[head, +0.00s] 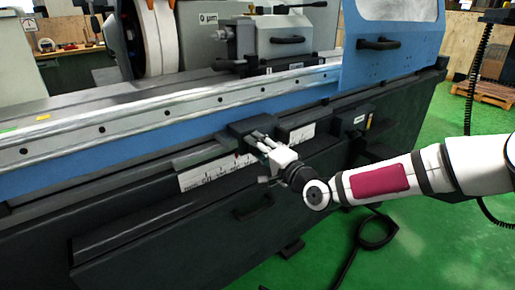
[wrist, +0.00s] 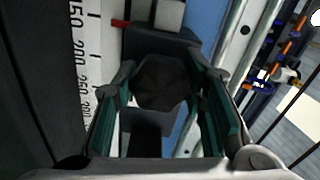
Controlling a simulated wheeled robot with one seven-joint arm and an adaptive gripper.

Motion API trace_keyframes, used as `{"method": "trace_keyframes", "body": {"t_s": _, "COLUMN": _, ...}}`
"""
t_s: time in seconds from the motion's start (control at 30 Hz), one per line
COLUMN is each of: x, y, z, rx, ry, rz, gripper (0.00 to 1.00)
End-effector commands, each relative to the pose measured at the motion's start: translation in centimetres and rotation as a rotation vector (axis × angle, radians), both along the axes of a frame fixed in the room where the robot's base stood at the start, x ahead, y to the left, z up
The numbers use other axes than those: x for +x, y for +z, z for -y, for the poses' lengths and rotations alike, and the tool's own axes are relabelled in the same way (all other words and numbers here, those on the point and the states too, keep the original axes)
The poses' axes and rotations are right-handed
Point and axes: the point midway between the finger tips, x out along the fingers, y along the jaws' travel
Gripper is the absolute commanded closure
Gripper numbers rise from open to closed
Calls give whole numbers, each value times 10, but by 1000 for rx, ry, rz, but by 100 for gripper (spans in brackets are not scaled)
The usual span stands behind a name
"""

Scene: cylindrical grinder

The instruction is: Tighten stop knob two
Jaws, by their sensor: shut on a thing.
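A dark, many-sided stop knob (wrist: 162,82) sits in the middle of the wrist view, on a black stop block (wrist: 150,42). My gripper (wrist: 161,90) has one finger on each side of the knob and is shut on it. Whether this is stop knob two does not show. In the head view my gripper (head: 262,144) reaches the front of the machine at the black stop block (head: 252,126). There the fingers hide the knob. The knob's turn and tightness cannot be told.
A white scale (wrist: 88,60) with numbers runs along the left of the wrist view; a red pointer (wrist: 119,23) is beside it. In the head view, a dark handle (head: 254,208) sits below on the machine front.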

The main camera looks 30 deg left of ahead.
Motion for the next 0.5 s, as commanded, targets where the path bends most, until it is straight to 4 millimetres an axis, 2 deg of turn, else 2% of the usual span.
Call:
{"method": "trace_keyframes", "body": {"t_s": 0.07, "x": 0, "y": -1, "z": 0, "rx": 0, "ry": -1, "rz": -2, "gripper": 90}}
{"method": "trace_keyframes", "body": {"t_s": 0.1, "x": 0, "y": -1, "z": 0, "rx": 0, "ry": -1, "rz": -2, "gripper": 59}}
{"method": "trace_keyframes", "body": {"t_s": 0.2, "x": 0, "y": -1, "z": 0, "rx": 0, "ry": -1, "rz": -2, "gripper": 41}}
{"method": "trace_keyframes", "body": {"t_s": 0.5, "x": 0, "y": 0, "z": 1, "rx": -1, "ry": -1, "rz": 0, "gripper": 41}}
